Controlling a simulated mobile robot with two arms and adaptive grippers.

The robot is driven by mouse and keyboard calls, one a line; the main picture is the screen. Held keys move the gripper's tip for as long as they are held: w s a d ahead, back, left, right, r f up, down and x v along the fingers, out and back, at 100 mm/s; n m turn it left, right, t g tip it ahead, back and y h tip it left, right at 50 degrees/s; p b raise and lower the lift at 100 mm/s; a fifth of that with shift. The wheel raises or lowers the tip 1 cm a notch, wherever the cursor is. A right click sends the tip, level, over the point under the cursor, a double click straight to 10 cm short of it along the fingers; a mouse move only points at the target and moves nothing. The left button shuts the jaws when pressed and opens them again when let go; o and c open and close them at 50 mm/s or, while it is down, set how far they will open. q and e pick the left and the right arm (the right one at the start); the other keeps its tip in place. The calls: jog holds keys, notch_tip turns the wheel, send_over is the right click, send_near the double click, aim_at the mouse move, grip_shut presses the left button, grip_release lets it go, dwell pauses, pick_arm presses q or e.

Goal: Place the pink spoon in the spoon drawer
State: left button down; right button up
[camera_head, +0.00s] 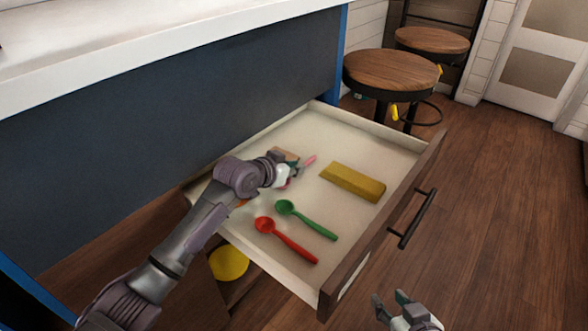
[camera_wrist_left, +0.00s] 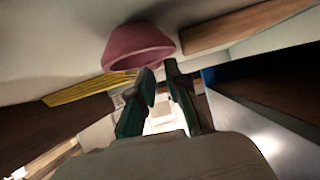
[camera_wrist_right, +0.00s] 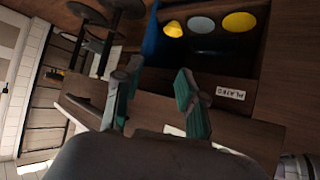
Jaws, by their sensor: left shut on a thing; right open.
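The spoon drawer (camera_head: 405,150) is pulled open below the counter. A green spoon (camera_head: 307,219) and a red spoon (camera_head: 287,241) lie in its near part. My left gripper (camera_head: 293,174) is inside the drawer, low over its floor, shut on the pink spoon (camera_head: 309,161), which is partly hidden by the gripper in the head view. In the left wrist view the spoon's pink bowl (camera_wrist_left: 138,46) shows large beside the fingertips (camera_wrist_left: 158,78). I cannot tell whether the spoon touches the drawer floor. My right gripper (camera_head: 392,303) is open and empty, outside the drawer front.
A yellow block (camera_head: 353,181) and a small brown wooden piece (camera_head: 284,155) also lie in the drawer. A lower drawer holds a yellow plate (camera_head: 229,262) and, in the right wrist view, a grey plate (camera_wrist_right: 201,25). Stools (camera_head: 390,70) stand behind. Floor on the right is clear.

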pick_arm(q)
jog(key=c, duration=1.2)
grip_release()
jog(key=shift+o, duration=0.2)
jog(key=shift+s+a+r, duration=0.1)
jog(key=p+v, duration=0.3)
jog(key=v, duration=0.5)
jog(key=shift+s+a+r, duration=0.1)
jog(key=shift+s+r, duration=0.05)
jog(key=shift+r, duration=0.05)
jog(key=shift+v, duration=1.1)
jog(key=shift+s+a+r, duration=0.25)
jog(key=shift+s, duration=0.1)
pick_arm(e)
jog(key=s+d+f+g+h, duration=0.1)
jog(key=s+d+f+g, duration=0.1)
jog(key=s, duration=0.3)
jog(key=s+d+f+g, duration=0.1)
jog(key=s+f+g, duration=0.1)
jog(key=s+g, duration=0.3)
jog(key=shift+s+d+h, duration=0.4)
jog(key=shift+s, duration=0.25)
